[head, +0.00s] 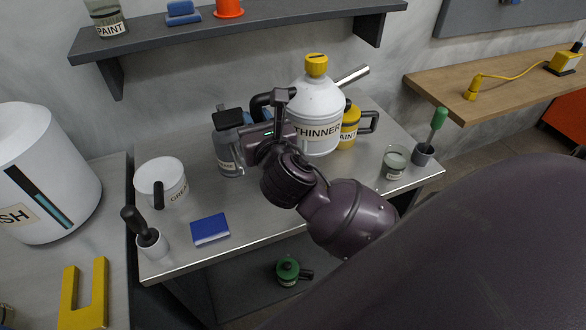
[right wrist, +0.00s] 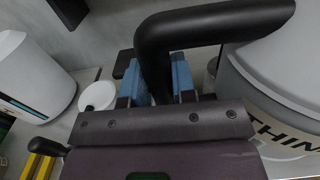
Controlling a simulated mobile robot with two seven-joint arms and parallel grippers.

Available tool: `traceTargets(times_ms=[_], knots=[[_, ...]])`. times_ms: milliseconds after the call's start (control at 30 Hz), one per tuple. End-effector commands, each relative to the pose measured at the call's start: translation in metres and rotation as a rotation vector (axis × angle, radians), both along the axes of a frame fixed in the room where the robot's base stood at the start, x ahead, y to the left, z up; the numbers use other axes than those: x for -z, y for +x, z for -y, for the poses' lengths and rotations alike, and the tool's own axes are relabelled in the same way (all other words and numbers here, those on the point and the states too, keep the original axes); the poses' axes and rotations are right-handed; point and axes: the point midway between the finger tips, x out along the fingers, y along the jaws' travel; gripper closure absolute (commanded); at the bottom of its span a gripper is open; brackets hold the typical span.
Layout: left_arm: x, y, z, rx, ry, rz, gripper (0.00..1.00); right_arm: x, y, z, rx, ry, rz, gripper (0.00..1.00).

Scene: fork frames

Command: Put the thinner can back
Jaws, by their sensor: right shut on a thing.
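The thinner can (head: 318,103) is a white can with a yellow cap, a "THINNER" label and a black handle. It is at the back of the metal table (head: 270,225); my arm and gripper cover part of its left side, and I cannot tell whether its base touches the table. My right gripper (head: 264,107) is shut on the can's black handle. The right wrist view shows the handle (right wrist: 215,24) between the two blue fingers (right wrist: 160,75) and the white can body (right wrist: 285,75) to the right. My left gripper is not in view.
A grease tub (head: 160,185), blue block (head: 210,229), glass (head: 395,162) and brush cup (head: 423,156) are on the table. A dark shelf (head: 230,30) hangs above.

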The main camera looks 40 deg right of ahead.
Motion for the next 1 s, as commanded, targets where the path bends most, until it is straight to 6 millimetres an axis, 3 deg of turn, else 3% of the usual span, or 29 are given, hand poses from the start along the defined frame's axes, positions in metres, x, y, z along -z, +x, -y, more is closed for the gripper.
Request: traceTargets(times_ms=[167, 733, 1000], knots=[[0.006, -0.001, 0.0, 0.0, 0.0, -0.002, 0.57, 0.021, 0.0, 0.002, 0.01, -0.021, -0.006, 1.0], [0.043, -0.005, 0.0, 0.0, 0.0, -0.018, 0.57, 0.133, 0.0, 0.002, 0.01, -0.022, -0.008, 1.0], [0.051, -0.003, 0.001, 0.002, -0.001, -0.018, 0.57, 0.156, 0.0, 0.001, 0.007, -0.021, -0.002, 1.0]])
